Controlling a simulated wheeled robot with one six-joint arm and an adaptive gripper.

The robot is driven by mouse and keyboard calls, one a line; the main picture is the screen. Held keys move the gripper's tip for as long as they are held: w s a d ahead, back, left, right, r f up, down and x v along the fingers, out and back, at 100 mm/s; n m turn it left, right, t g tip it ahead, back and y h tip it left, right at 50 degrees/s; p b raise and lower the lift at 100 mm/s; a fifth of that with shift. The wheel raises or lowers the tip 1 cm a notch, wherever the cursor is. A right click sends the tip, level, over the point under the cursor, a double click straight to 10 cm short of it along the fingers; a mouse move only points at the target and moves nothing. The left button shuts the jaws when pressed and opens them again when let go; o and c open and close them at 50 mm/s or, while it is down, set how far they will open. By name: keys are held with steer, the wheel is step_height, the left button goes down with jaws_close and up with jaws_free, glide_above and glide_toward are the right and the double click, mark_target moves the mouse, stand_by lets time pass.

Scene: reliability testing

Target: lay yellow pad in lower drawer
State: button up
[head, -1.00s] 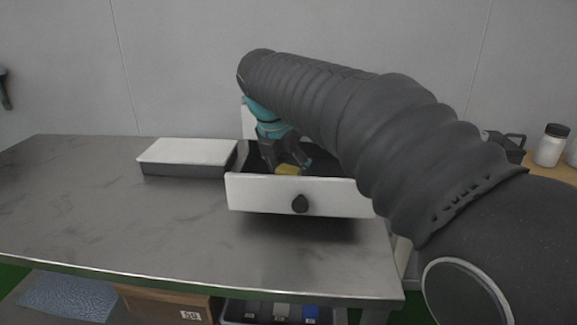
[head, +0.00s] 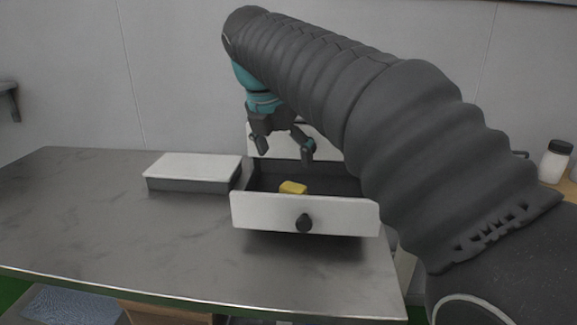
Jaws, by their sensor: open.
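The yellow pad (head: 293,188) lies inside the open drawer (head: 270,211), near its front panel and left of its middle. The drawer has a white front with a dark round knob (head: 304,223) and a dark interior. My gripper (head: 286,152) is open and empty above the drawer, behind and above the pad and apart from it. My arm hides the right side of the drawer and most of the cabinet (head: 263,143) behind it.
A grey box with a white lid (head: 193,167) stands on the metal table (head: 120,235) just left of the drawer. The table's left and front areas are clear. A jar with a dark lid (head: 554,162) stands at the far right.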

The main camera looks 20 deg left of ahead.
steer(key=shift+v, duration=1.2)
stand_by(0.4)
